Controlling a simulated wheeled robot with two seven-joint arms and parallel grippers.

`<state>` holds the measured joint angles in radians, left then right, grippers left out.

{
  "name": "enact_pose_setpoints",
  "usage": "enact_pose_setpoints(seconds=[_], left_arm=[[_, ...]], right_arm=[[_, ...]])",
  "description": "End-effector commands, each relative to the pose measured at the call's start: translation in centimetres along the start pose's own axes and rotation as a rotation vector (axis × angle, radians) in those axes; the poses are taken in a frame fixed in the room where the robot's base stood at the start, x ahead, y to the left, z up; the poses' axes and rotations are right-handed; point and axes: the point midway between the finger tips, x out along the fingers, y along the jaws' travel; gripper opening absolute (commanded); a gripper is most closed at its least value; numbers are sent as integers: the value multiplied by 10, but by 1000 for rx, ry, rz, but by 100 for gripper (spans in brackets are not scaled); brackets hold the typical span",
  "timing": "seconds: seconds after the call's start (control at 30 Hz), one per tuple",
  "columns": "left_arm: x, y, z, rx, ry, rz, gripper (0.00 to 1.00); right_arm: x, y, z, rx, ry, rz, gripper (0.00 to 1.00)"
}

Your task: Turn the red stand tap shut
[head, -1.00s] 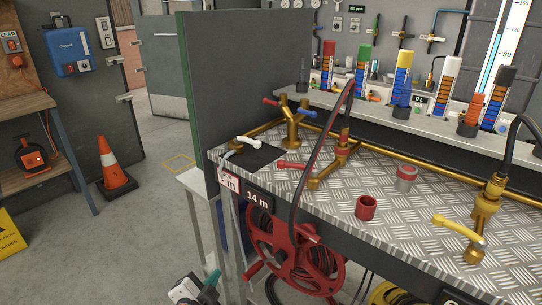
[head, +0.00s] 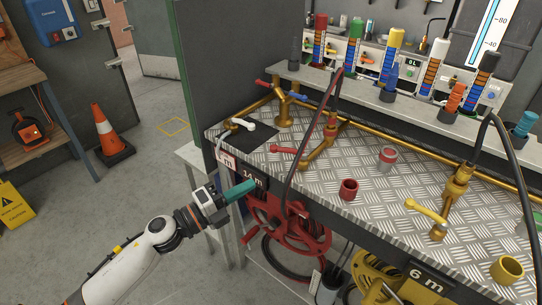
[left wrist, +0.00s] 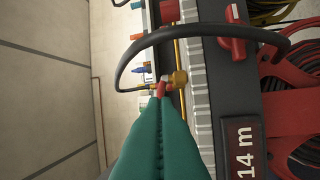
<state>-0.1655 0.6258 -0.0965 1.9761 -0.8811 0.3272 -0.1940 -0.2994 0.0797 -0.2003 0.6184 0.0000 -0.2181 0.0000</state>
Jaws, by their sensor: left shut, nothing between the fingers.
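The red stand tap is a brass fitting on the bench with a red lever (head: 283,150) pointing left toward the front edge. A black hose arches from it over the bench edge to the red reel. My left gripper (head: 248,186) has teal fingers, shut and empty, in front of the bench's front edge near the "14 m" sign, apart from the tap. In the left wrist view the teal fingers (left wrist: 160,100) point toward a small red piece and a brass fitting (left wrist: 178,79) beyond their tips. Whether they touch cannot be told. My right gripper is not in view.
A red cup (head: 348,188) and a grey and red cup (head: 388,158) stand on the plate. A yellow-lever tap (head: 428,212) is to the right. A twin tap with red and blue levers (head: 282,95) stands behind. The red hose reel (head: 290,238) hangs below.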

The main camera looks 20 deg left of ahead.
Motion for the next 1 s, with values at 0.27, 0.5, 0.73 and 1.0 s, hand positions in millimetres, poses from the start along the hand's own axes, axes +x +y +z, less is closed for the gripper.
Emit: enact_pose_setpoints(seconds=[0.27, 0.5, 0.73, 1.0], left_arm=[[61, 4, -2, -3, 3, 4, 0], [90, 2, -20, -2, 4, 2, 0], [97, 1, -28, -4, 2, 1, 0], [97, 0, -28, -4, 2, 1, 0]], right_arm=[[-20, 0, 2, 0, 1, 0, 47], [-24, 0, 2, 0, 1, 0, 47], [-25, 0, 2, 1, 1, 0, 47], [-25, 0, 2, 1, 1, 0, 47]])
